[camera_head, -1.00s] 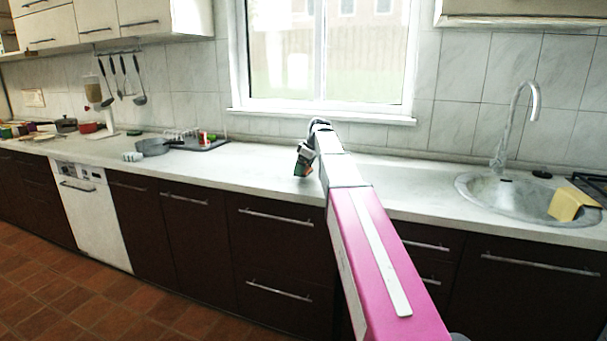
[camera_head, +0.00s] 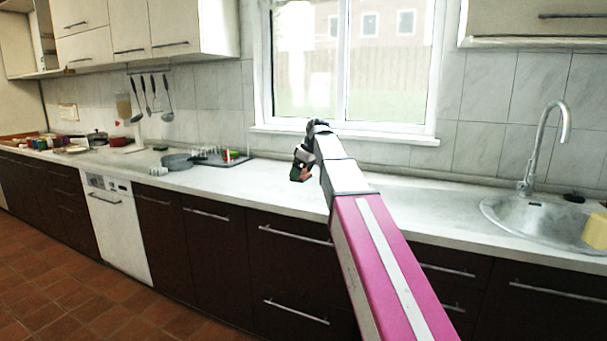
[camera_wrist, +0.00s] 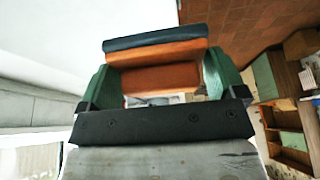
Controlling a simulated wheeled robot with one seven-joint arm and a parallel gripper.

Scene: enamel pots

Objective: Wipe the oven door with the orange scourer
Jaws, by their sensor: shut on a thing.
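My gripper (camera_head: 299,171) is held out in front of me above the white counter, near the window. In the wrist view its green fingers (camera_wrist: 159,85) are shut on the orange scourer (camera_wrist: 160,77), a block with a dark top layer. In the head view the scourer is too small to make out clearly. I cannot identify an oven door in these views. A white appliance front (camera_head: 117,232) with a handle and a control strip stands among the dark cabinets at the left.
The counter (camera_head: 245,185) holds a grey pan (camera_head: 177,161) and a dish rack (camera_head: 222,157) left of my gripper. A sink with a tap (camera_head: 548,140) and a yellow item (camera_head: 596,231) is at the right. The tiled floor (camera_head: 60,285) at the left is clear.

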